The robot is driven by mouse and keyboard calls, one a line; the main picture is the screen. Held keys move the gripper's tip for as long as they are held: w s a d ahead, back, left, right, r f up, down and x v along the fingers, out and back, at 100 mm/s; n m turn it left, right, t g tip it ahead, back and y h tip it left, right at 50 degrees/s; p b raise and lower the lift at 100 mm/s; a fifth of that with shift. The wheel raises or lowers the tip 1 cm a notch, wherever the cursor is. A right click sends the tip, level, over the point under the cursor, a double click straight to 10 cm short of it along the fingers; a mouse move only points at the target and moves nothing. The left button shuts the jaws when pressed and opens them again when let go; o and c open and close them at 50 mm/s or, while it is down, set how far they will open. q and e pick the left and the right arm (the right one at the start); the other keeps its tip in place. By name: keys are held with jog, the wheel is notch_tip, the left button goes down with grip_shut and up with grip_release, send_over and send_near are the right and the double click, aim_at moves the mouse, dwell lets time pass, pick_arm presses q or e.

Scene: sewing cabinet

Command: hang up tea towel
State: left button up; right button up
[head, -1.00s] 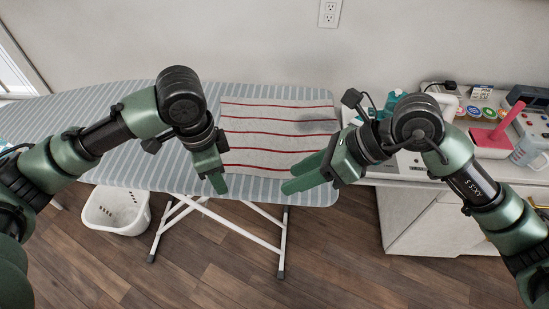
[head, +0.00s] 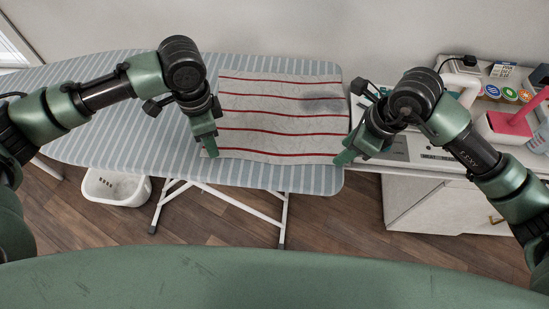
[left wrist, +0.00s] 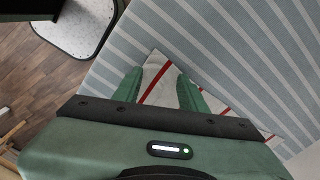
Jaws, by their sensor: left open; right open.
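The tea towel (head: 285,120), light grey with red stripes, lies spread flat on the striped ironing board (head: 110,130) near its right end. My left gripper (head: 211,150) is at the towel's near left corner. In the left wrist view, the towel's corner (left wrist: 157,75) shows between the open fingers (left wrist: 158,90); I cannot tell whether they touch it. My right gripper (head: 346,158) is at the towel's near right corner, and its fingers hide that corner. Both grippers point downward. No hook or rail shows.
A white cabinet (head: 430,205) with a sewing machine (head: 460,82), thread spools (head: 508,93) and a pink object (head: 515,122) stands at the right. A white basket (head: 116,187) is on the floor at the left. The wall behind the board is bare.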

pick_arm(q)
jog(key=shift+s+f, duration=0.1)
jog(key=shift+s, duration=0.1)
pick_arm(e)
jog(key=shift+s, duration=0.2)
pick_arm(q)
jog(key=shift+w, duration=0.1)
pick_arm(e)
jog(key=shift+w+f, duration=0.1)
pick_arm(q)
jog(key=shift+f, duration=0.25)
pick_arm(e)
jog(key=shift+f, duration=0.2)
pick_arm(q)
jog(key=shift+r, duration=0.1)
pick_arm(e)
jog(key=shift+r, duration=0.1)
pick_arm(q)
jog(key=shift+c, duration=0.4)
pick_arm(e)
jog(key=shift+c, duration=0.5)
pick_arm(q)
grip_shut()
pick_arm(e)
grip_shut()
